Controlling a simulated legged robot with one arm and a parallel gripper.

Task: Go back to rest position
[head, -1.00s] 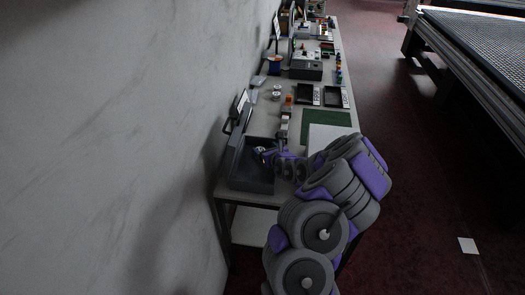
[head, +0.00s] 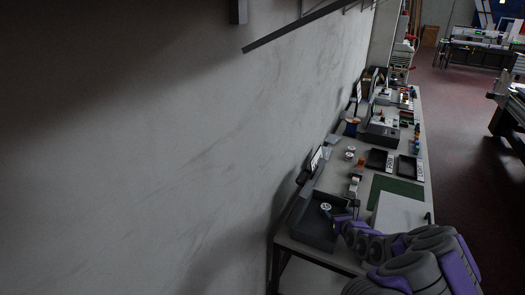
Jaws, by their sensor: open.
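My arm reaches in from the bottom right of the head view over the near end of a long table (head: 300,246). My gripper (head: 333,214) is small and dark at the right side of a dark grey open bin (head: 309,229). A small round pale item (head: 326,207) shows in the bin, apart from the jaws as far as I can tell. The jaws look empty, though the fingertips are hard to make out.
A green mat (head: 381,186) and a white board (head: 400,212) lie right of the bin. Black trays (head: 379,160) and several small items stand farther back. A grey wall (head: 150,140) borders the table on the left. The red floor (head: 460,120) on the right is clear.

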